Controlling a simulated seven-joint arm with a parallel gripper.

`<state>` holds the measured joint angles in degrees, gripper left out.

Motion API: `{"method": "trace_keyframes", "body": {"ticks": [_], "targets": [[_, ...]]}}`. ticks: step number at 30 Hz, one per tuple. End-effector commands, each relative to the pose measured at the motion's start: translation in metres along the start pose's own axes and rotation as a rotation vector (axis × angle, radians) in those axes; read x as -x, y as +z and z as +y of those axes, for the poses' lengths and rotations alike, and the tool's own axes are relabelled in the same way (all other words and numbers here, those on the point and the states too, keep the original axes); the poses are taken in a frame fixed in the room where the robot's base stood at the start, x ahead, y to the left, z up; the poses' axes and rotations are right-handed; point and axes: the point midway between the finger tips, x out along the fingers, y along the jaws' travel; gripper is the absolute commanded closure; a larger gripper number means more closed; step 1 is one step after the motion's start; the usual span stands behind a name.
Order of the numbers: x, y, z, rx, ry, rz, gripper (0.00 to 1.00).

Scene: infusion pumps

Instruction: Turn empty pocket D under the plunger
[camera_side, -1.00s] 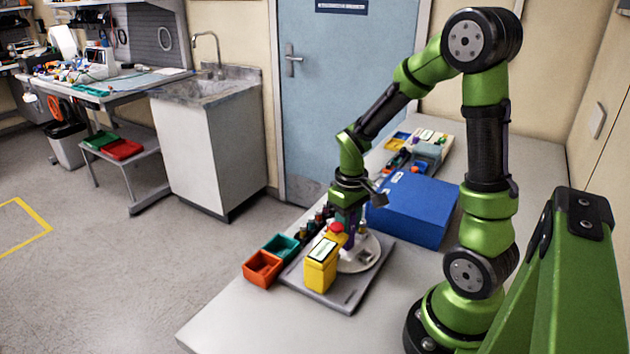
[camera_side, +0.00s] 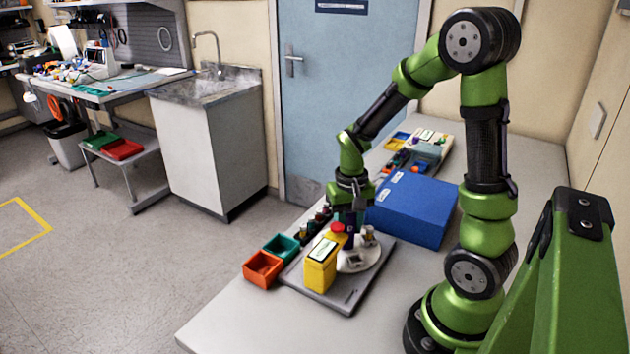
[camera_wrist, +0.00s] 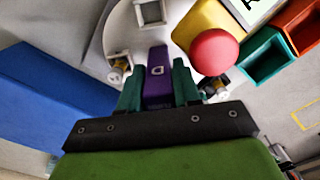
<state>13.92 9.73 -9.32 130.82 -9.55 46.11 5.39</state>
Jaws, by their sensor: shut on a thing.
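My gripper (camera_wrist: 157,88) is shut on a purple block (camera_wrist: 157,62) marked D, between its two teal fingers. In the side view my gripper (camera_side: 348,212) points down over a white turntable (camera_side: 372,257) on a grey base plate (camera_side: 335,297). An empty-looking square white pocket (camera_wrist: 150,13) shows at the top of the wrist view. A vial-like piece (camera_wrist: 118,75) sits left of the fingers. The plunger's red knob (camera_wrist: 214,52) is beside a yellow housing (camera_wrist: 192,22), right of the purple block. I cannot tell which pocket belongs to D or what lies under the plunger.
A large blue box (camera_side: 412,210) stands close behind the turntable. A teal bin (camera_side: 281,247) and an orange bin (camera_side: 263,268) stand left of the base plate. A dark rack (camera_side: 312,229) with several vials is behind the yellow housing. The table front (camera_side: 235,320) is clear.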

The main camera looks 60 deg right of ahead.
Motion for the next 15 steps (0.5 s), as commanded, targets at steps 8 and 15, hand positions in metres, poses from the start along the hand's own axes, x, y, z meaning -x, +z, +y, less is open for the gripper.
{"method": "trace_keyframes", "body": {"ticks": [8, 15], "targets": [[0.002, -0.0011, -0.0004, -0.139, -0.002, 0.004, 1.0], [0.0021, -0.0012, -0.0004, -0.259, -0.003, 0.004, 1.0]]}}
